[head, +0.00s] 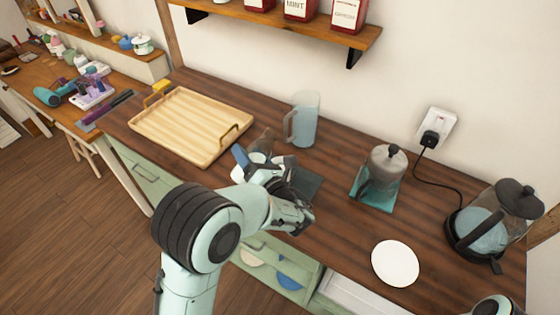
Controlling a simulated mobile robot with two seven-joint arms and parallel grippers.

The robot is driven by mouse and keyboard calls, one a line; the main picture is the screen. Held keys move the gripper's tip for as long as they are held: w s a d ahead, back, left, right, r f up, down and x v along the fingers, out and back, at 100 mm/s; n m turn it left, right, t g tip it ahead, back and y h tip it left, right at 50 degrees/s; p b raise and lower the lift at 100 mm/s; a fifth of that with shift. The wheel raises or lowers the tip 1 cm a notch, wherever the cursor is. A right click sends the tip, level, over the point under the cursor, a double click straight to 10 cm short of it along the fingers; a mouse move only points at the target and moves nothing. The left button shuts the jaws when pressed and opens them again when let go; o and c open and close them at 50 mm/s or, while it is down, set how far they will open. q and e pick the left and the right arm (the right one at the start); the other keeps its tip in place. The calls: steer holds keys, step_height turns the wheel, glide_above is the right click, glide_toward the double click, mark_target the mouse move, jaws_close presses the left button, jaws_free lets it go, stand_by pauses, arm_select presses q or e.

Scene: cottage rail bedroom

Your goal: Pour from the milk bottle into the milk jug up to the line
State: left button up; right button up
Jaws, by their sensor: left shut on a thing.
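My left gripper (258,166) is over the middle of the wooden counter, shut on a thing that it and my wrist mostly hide. A small white part shows beside the fingers, but I cannot tell what the thing is. A tall translucent pale-blue jug (304,121) with a side handle stands upright behind the gripper, apart from it. I cannot make out a fill line on it. I cannot pick out the milk bottle for certain. My right gripper is out of view.
A wooden tray (163,127) lies left on the counter (340,229). A white plate (395,263) lies near the front edge. A corded kettle (485,232) stands far right. A shelf (337,37) holds red tins above.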

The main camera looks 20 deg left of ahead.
arm_select(q)
steer(key=shift+s+a+f+m, duration=0.1)
steer(key=shift+s+m, duration=0.1)
steer(key=shift+m, duration=0.5)
steer(key=shift+s+a+f+m+b, duration=0.1)
steer(key=shift+f+m+b, duration=0.25)
steer(key=shift+f, duration=0.15)
steer(key=shift+s+a+f+m+b, duration=0.1)
steer(key=shift+f+m+b, duration=0.25)
steer(key=shift+f, duration=0.1)
steer(key=shift+s+m, duration=0.1)
steer(key=shift+m, duration=0.2)
steer(key=shift+r+m+t, duration=0.1)
steer(key=shift+m+t, duration=0.3)
steer(key=shift+a, duration=0.1)
steer(key=shift+s+a+r+m+p, duration=0.15)
steer(key=shift+r+m+p, duration=0.4)
steer(key=shift+m, duration=0.75)
steer(key=shift+r, duration=0.1)
steer(key=shift+m+h+p, duration=0.3)
steer(key=shift+m+p, duration=0.4)
steer(key=shift+p, duration=0.45)
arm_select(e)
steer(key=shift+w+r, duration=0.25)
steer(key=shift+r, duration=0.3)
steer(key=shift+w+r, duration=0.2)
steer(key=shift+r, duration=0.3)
